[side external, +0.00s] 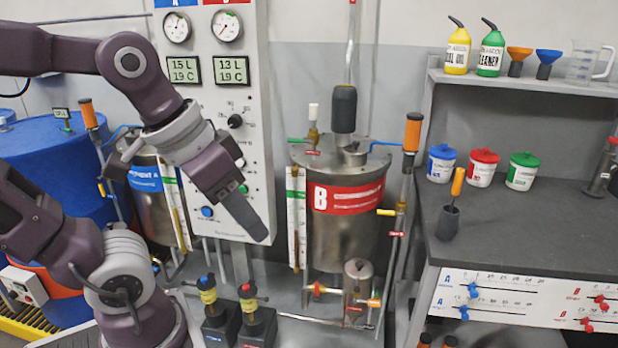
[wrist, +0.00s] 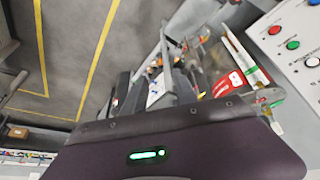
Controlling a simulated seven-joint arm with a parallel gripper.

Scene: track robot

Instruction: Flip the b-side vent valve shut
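The steel tank B (side external: 343,240), with a red band marked B, stands right of the gauge panel. On its lid is a small brass fitting with a white top (side external: 313,112), a green lever (side external: 297,140) pointing left and a red tag (side external: 312,153) below. I cannot tell for certain which fitting is the vent valve, or its setting. My gripper (side external: 257,232) hangs in front of the panel, left of tank B and below its lid, apart from the lid fittings. Its fingers overlap in the side view; the wrist view (wrist: 165,88) does not show their gap clearly.
The gauge panel (side external: 230,100) stands behind my gripper. An orange-handled upright lever (side external: 412,132) stands right of tank B. Two valves with blue (side external: 207,285) and red (side external: 247,292) tops sit below. A grey bench (side external: 500,225) is at right, blue drums (side external: 65,175) at left.

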